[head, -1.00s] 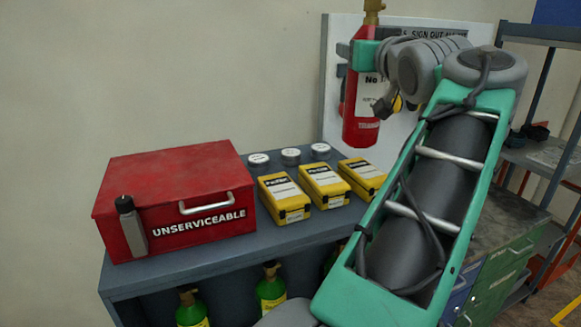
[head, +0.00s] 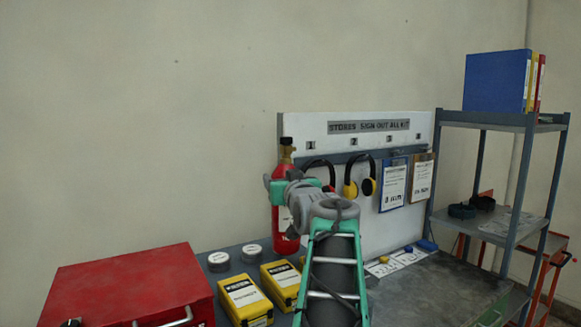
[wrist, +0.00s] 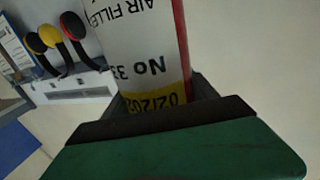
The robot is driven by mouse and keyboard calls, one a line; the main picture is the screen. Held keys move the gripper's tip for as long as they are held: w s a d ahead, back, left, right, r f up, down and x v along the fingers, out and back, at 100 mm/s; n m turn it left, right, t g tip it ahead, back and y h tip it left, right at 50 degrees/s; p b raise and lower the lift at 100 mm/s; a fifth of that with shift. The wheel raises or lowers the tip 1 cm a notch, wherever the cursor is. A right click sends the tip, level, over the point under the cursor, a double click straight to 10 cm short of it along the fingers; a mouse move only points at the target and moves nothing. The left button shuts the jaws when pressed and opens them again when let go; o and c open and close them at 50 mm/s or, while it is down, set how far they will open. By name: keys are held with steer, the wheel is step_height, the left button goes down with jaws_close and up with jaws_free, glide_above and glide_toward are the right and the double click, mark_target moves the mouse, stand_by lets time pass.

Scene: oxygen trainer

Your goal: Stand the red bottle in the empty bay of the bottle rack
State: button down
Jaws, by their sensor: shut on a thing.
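The red bottle (head: 284,239) is upright with a brass neck and black top, held up in front of the wall board in the head view. My gripper (head: 290,188) is shut on its upper body. In the wrist view the bottle's white and yellow label (wrist: 143,55) fills the middle, just beyond the green and black jaw (wrist: 165,130). The bottle rack with its empty bay cannot be made out in the views now. Whether the bottle's base touches anything is unclear.
A red box (head: 132,290) sits at the lower left, beside yellow cases (head: 246,300) and white-topped round tins (head: 218,262). The board (head: 350,215) holds ear defenders (head: 358,188) and clipboards. A grey shelf unit (head: 505,122) stands right. Grey worktop (head: 440,285) shows bare space.

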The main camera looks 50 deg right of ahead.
steer(key=f, duration=0.3)
steer(key=shift+w+f, duration=0.15)
steer(key=shift+w, duration=0.15)
steer(key=shift+f, duration=0.15)
steer(key=shift+c, duration=1.3)
jaws_free()
steer(key=shift+f, duration=0.25)
